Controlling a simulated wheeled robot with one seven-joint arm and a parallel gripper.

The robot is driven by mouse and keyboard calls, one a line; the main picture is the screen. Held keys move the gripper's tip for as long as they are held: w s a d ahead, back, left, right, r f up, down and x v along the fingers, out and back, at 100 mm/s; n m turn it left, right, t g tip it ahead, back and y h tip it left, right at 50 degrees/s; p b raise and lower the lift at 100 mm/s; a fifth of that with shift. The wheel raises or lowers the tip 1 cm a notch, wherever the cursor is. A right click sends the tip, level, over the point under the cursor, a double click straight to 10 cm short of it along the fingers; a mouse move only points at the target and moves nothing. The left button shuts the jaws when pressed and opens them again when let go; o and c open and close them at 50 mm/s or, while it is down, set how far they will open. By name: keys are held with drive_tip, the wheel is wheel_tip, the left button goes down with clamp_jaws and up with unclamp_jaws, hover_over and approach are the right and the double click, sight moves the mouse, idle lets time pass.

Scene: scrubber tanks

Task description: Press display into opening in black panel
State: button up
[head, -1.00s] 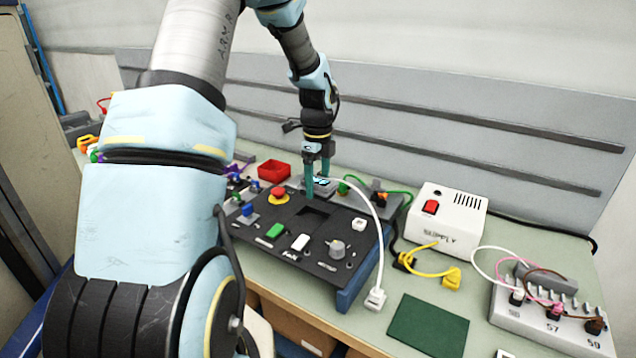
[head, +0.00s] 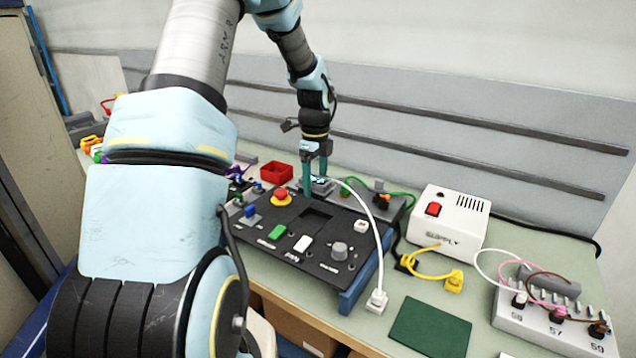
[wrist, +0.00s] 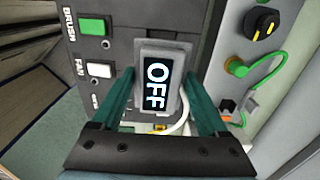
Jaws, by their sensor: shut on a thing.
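The display (wrist: 158,85) is a grey block with a dark screen reading OFF. My gripper (wrist: 157,90) is shut on it, one green finger on each side. In the head view the display (head: 321,182) shows partly behind the fingers of my gripper (head: 315,180). It is at the far edge of the black panel (head: 270,256), beyond the rectangular opening (head: 316,217), which looks empty. A white cable runs from the display.
The panel carries a red button (head: 281,196), green and white switches and a grey knob (head: 339,250). A red bin (head: 276,172) stands behind. The white supply box (head: 447,216) and terminal block (head: 550,318) are at right. The white cable's plug (head: 377,299) is beside the panel.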

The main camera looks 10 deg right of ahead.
idle(0.3)
drive_tip(key=shift+f+b, duration=1.95)
drive_tip(key=shift+f, duration=1.9)
drive_tip(key=shift+p, duration=0.4)
drive_tip(key=shift+f, duration=0.2)
